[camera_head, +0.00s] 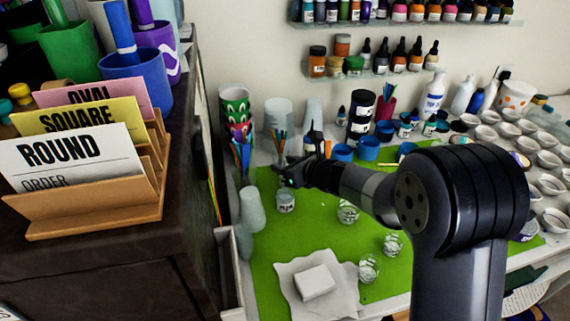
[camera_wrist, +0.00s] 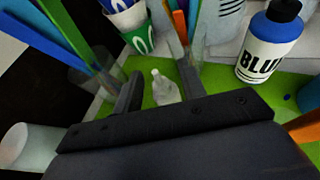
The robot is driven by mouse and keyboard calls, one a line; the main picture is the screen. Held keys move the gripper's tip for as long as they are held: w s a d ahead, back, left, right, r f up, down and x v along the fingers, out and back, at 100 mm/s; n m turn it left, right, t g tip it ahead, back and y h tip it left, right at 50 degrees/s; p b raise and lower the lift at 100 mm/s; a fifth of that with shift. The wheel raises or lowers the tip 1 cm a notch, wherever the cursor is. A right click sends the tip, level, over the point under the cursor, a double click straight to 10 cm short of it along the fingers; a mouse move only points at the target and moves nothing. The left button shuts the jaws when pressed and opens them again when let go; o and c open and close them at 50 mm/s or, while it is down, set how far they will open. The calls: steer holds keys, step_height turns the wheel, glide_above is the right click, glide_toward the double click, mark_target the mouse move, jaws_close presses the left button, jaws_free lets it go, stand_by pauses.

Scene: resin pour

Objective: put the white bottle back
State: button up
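My gripper (camera_head: 290,174) hangs over the back left part of the green mat (camera_head: 300,239). In the wrist view its two dark fingers (camera_wrist: 160,72) are spread apart, so it is open. A small whitish, see-through bottle with a narrow neck (camera_wrist: 165,90) stands upright between and beyond the fingertips. Green mat shows between it and the left finger; its right side is close to the right finger, and I cannot tell if they touch. I cannot make this bottle out in the head view. Other white bottles (camera_head: 434,94) stand at the back right there.
A bottle marked BLUE (camera_wrist: 268,45) stands right of the fingers. Cups with colored sticks (camera_head: 241,150) are close on the left. Clear cups (camera_head: 368,268) and a white block on a sheet (camera_head: 315,282) lie nearer. A dark cabinet (camera_head: 110,270) borders the left.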

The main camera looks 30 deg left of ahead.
steer(key=v, duration=1.1)
steer(key=shift+d+b, duration=0.25)
steer(key=shift+b, duration=0.05)
